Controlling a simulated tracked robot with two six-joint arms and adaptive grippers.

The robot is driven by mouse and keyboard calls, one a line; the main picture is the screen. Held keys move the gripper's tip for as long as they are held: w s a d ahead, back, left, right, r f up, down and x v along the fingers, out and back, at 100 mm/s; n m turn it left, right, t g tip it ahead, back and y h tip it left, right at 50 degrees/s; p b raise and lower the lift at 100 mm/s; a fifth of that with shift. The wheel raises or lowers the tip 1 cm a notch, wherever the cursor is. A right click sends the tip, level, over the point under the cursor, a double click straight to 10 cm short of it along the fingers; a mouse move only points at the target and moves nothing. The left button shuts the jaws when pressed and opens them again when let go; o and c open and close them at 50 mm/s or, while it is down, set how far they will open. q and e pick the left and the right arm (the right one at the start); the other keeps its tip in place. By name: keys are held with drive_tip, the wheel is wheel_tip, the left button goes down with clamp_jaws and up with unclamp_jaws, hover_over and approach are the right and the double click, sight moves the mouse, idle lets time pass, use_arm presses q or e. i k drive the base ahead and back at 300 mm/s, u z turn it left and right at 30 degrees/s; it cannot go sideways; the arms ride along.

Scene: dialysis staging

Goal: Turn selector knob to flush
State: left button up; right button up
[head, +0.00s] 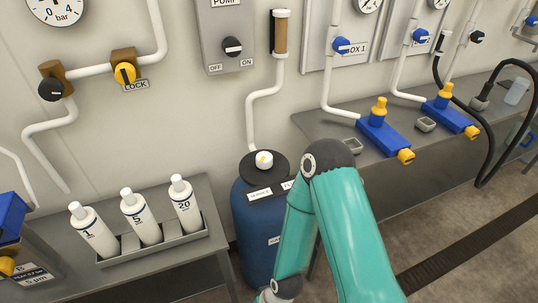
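The selector knob (264,160) is a round white knob with a small orange mark. It sits on the black top of a blue tank (256,226) in the middle of the head view. Two white labels lie on the tank top in front of it. The left label (259,194) is too small to read surely. The right label (287,185) seems to begin with "FL" and is partly hidden by my teal arm. I cannot tell exactly which label the mark faces. Neither gripper shows; only links of one arm are in view.
My arm links cover the tank's right side. Three white bottles (140,218) stand in a grey tray (154,249) at left. A PUMP box (228,36) with a black knob is on the wall above. Blue units (382,134) sit on the right counter (318,123).

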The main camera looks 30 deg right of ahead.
sight(264, 160)
drive_tip(key=z, duration=0.1)
drive_tip(key=k, duration=1.05)
drive_tip(key=z, duration=0.25)
drive_tip(key=i, duration=1)
drive_tip(key=z, duration=0.05)
